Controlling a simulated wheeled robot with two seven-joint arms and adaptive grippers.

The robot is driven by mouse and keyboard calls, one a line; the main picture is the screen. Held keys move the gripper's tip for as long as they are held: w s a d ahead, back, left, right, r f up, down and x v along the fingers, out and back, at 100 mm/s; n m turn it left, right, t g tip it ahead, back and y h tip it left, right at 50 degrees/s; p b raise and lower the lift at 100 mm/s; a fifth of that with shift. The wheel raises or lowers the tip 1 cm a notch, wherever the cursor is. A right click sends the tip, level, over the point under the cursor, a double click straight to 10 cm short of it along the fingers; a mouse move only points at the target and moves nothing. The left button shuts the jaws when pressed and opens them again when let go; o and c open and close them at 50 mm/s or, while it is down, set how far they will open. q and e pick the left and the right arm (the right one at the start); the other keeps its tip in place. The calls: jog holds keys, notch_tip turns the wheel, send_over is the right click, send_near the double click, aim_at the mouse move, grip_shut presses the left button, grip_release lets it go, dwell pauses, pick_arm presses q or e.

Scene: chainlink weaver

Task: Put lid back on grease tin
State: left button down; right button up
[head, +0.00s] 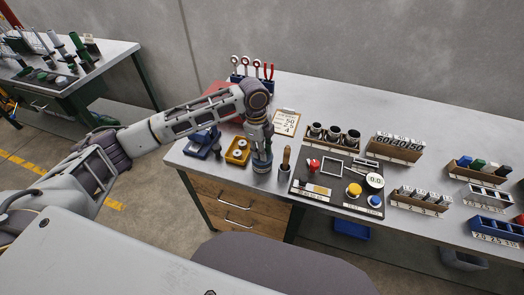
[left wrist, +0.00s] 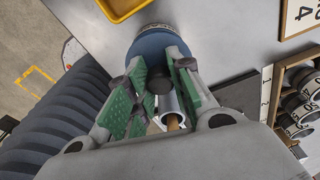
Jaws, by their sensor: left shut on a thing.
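The grease tin (head: 262,169) stands upright near the front edge of the bench, left of the wooden-handled tool. Its blue lid (left wrist: 153,45) is over the tin's top, with a dark knob (left wrist: 158,83) in its middle. My left gripper (head: 261,148) points straight down over the tin, and its green pads close on the knob in the left wrist view. Part of the tin's side shows just past the lid's far edge. I cannot tell whether the lid sits fully on the rim. My right gripper is not in view.
A wooden-handled tool (head: 285,163) stands close to the right of the tin, beside a dark control panel (head: 318,194). A yellow tray (head: 238,152) and a blue bin (head: 202,144) are to the left. A number card (head: 286,122) lies behind.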

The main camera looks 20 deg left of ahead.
pick_arm(q)
jog(key=shift+f+b, duration=0.65)
jog(key=shift+b, duration=0.15)
jog(key=shift+r, duration=0.1)
jog(key=shift+p, duration=0.75)
jog(key=c, duration=1.7)
grip_release()
jog(key=o, duration=0.5)
jog(key=shift+c, duration=0.2)
jog(key=shift+o, duration=0.3)
notch_tip(320, 180, up, 12)
jog(key=a, duration=0.1)
jog(key=shift+w+a, duration=0.15)
jog(key=shift+a, duration=0.05)
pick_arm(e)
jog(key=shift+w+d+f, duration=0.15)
